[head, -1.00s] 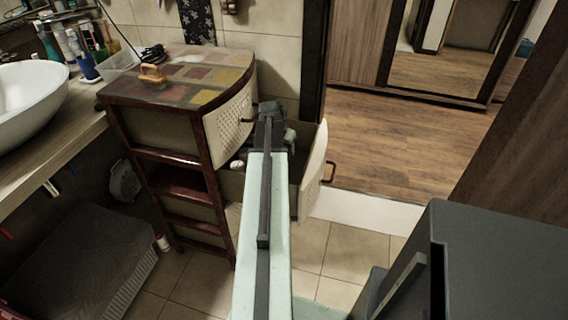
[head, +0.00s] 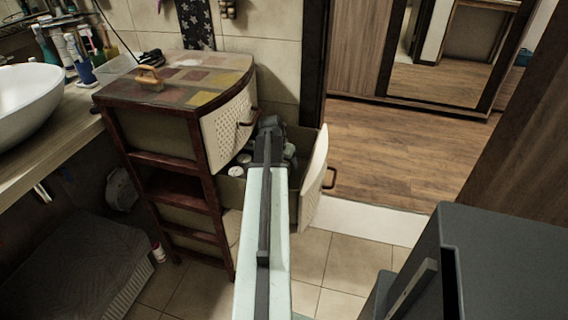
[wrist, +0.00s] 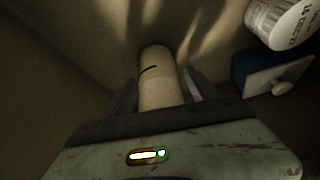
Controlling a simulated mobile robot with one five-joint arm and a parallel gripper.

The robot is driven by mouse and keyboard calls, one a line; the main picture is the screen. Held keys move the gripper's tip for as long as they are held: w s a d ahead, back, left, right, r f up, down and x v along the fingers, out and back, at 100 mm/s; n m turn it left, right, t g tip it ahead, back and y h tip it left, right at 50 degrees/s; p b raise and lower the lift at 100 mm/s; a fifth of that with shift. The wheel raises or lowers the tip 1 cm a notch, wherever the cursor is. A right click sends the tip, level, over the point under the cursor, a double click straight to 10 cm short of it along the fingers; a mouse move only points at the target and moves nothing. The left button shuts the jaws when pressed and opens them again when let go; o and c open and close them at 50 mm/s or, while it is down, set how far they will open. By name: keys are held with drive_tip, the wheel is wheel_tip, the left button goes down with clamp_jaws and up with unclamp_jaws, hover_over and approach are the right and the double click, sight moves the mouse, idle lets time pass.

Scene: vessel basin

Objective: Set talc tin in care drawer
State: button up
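The talc tin (wrist: 158,78) is a cream cylinder with a short dark line on it, seen between my fingers in the wrist view. My gripper (wrist: 162,88) has a finger on each side of it and appears closed on it. In the head view my gripper (head: 270,130) is inside the open care drawer (head: 314,178), in the cabinet's right side. The tin is hidden by my arm there. The drawer's plain inner walls (wrist: 60,50) surround the tin in the wrist view. Whether the tin touches the drawer floor I cannot tell.
A white printed container (wrist: 280,22) and a blue item with a white knobbed part (wrist: 272,75) lie right of the tin. A wooden-handled brush (head: 149,78) sits on the cabinet top (head: 185,75). A white basin (head: 28,100) is at left. Floor (head: 345,265) right of the drawer is clear.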

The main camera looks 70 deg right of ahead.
drive_tip(key=p+v, duration=0.6)
drive_tip(key=v, duration=0.1)
drive_tip(key=shift+d+r+p, duration=0.15)
drive_tip(key=shift+r+p, duration=0.05)
drive_tip(key=shift+p, duration=0.2)
drive_tip(key=shift+r, duration=0.25)
drive_tip(key=shift+p, duration=0.3)
